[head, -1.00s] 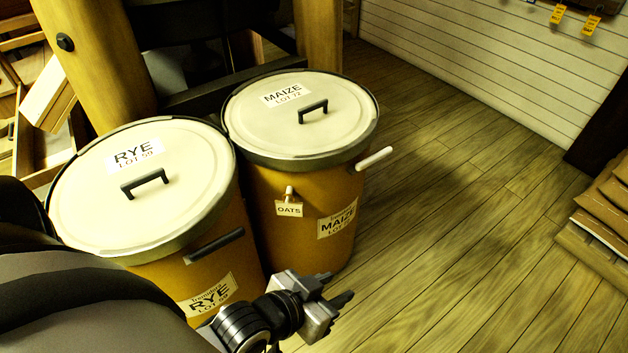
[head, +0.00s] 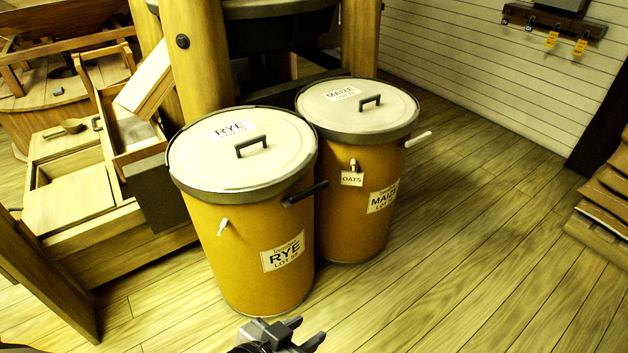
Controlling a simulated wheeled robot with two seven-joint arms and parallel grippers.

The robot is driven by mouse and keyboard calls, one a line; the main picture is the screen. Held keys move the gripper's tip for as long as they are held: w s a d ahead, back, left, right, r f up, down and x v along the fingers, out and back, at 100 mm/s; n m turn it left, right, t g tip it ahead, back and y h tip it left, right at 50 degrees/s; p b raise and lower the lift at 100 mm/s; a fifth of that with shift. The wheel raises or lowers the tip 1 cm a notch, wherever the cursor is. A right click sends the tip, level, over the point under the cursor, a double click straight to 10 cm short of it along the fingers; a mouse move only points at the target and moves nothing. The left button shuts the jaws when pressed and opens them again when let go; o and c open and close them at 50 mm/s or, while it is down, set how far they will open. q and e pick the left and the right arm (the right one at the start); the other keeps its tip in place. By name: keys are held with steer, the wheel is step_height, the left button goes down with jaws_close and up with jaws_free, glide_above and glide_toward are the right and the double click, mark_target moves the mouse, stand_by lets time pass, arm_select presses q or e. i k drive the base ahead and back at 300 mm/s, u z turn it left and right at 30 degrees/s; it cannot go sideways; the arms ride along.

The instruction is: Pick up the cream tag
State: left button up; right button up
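The cream tag (head: 352,179), lettered OATS, hangs from a small peg on the front of the maize bin (head: 345,220). It is left of and above that bin's own MAIZE label. My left gripper (head: 307,332) is at the bottom edge of the head view, in front of the bins and lower in the picture than the tag. Its two fingers are apart with nothing seen between them. It is clear of the tag. My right gripper is not in view.
The rye bin (head: 240,240) stands left of the maize bin, with a bare pale peg (head: 223,226) and a dark side handle (head: 305,194). Wooden boxes (head: 75,205) stand at left. Stacked sacks (head: 605,215) are at right. The plank floor (head: 460,260) between is clear.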

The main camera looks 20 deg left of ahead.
mark_target(348, 178)
steer(key=u, duration=1.2)
steer(key=i, duration=0.45)
